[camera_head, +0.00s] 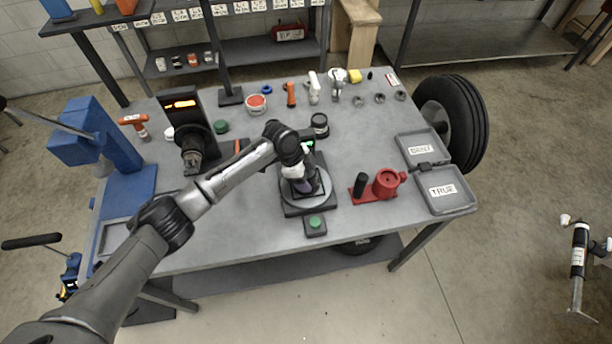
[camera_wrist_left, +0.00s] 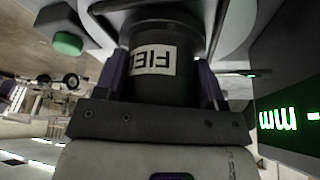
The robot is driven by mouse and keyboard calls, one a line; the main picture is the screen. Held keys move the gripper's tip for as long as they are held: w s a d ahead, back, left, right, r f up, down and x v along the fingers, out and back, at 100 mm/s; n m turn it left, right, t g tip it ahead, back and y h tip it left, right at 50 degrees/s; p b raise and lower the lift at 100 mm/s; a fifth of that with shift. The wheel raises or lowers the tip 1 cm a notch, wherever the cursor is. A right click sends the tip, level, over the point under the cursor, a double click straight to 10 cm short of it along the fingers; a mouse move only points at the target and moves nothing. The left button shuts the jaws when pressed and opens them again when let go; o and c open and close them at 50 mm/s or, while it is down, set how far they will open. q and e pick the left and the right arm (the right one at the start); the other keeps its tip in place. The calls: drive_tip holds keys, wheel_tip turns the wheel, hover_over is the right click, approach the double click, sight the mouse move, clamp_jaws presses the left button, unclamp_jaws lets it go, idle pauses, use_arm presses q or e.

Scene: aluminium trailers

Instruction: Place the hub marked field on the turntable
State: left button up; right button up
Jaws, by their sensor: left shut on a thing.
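The dark cylindrical hub (camera_wrist_left: 185,80) with a white label, on which "FIE" is readable, fills the middle of the left wrist view. My left gripper (camera_head: 306,184) is shut on it, with a finger on each side. In the head view the gripper points down over the round grey turntable (camera_head: 291,199) and mostly hides the hub. The hub is at the turntable's middle; I cannot tell whether it touches the surface. My right gripper is out of view.
A green button (camera_head: 315,221) sits in front of the turntable. A red fixture (camera_head: 386,183) stands to its right, with the DENT and TRUE trays (camera_head: 462,205) beyond. A dark gauge stand (camera_head: 190,120) and blue press (camera_head: 115,135) are left. A wheel (camera_head: 470,125) stands past the right edge.

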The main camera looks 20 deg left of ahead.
use_arm(q)
drive_tip(key=shift+w, duration=0.1)
drive_tip(key=o, duration=1)
drive_tip(key=shift+f, duration=0.2)
drive_tip(key=shift+c, duration=0.2)
drive_tip(key=o, duration=0.5)
drive_tip(key=shift+c, duration=0.2)
drive_tip(key=shift+r, duration=0.1)
drive_tip(key=p+v, duration=0.1)
drive_tip(key=v, duration=1.1)
drive_tip(key=shift+r, duration=0.15)
